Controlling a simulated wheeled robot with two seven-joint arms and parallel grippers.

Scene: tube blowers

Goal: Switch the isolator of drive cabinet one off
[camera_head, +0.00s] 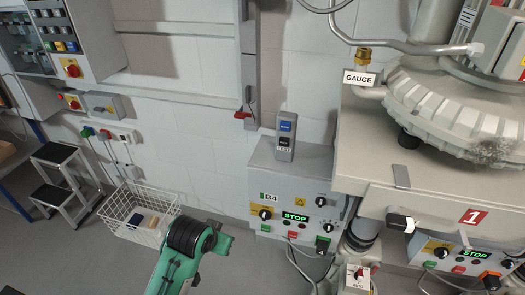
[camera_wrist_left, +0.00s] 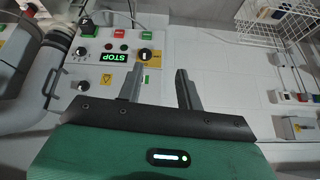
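A grey drive cabinet labelled B4 (camera_head: 290,172) stands at the centre of the head view. A black rotary switch on a yellow plate (camera_head: 265,214) sits at its left, beside a lit green STOP display (camera_head: 295,217). The left wrist view shows this panel upside down, with the black switch (camera_wrist_left: 145,54) just beyond the fingers. A second cabinet under the "1" label, at the right, has a similar black switch on yellow (camera_head: 439,253). My left gripper (camera_wrist_left: 158,88) is open and empty, its fingertips pointing at the panel. My right gripper is not in view.
A two-button box (camera_head: 285,136) stands on the B4 cabinet. A white wire basket (camera_head: 140,213) is on the floor at left, near my green left arm. Red-yellow switches (camera_head: 72,70) are on the wall boxes. A pipe (camera_head: 360,238) runs beside the B4 cabinet.

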